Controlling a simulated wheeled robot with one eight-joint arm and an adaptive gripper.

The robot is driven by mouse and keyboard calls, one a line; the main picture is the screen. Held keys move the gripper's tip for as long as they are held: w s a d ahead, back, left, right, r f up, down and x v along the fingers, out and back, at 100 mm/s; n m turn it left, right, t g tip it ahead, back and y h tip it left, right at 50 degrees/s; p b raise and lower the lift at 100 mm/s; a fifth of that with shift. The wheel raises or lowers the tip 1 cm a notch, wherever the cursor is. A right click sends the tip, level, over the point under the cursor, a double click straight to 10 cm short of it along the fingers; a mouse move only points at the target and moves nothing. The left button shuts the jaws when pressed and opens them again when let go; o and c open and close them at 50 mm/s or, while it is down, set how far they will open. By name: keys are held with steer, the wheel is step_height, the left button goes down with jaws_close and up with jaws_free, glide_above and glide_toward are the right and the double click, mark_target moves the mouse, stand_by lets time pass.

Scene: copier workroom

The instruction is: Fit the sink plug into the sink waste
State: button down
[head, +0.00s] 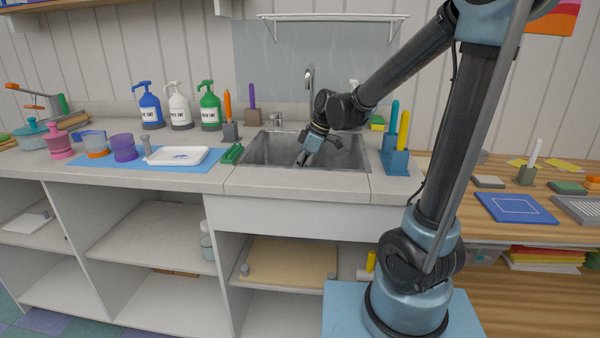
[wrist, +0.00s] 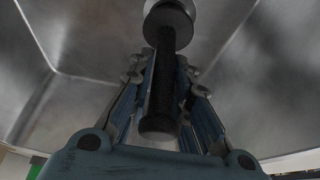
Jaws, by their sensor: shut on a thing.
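My gripper (head: 306,157) is down inside the steel sink basin (head: 262,150) in the head view. In the wrist view my gripper (wrist: 165,85) is shut around the dark stem of the sink plug (wrist: 166,45), with a finger on either side. The plug's wider dark end points away from the wrist, towards a pale round shape at the top edge that looks like the sink waste (wrist: 159,4). The plug's end overlaps it in the picture; whether they touch, or the plug is inside, I cannot tell. The plug and waste cannot be made out in the head view.
The tap (head: 310,85) stands behind the basin. A blue holder with upright handles (head: 397,160) is at the basin's right edge. A green brush (head: 232,153) lies by its left edge, near a white tray (head: 177,156) on a blue mat. Pump bottles (head: 180,107) stand at the back left.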

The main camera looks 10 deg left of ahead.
steer(key=shift+f, duration=1.05)
stand_by(0.4)
steer(key=c, duration=1.4)
jaws_free()
steer(key=v, duration=1.2)
steer(key=shift+w, duration=0.1)
steer(key=shift+a, duration=0.15)
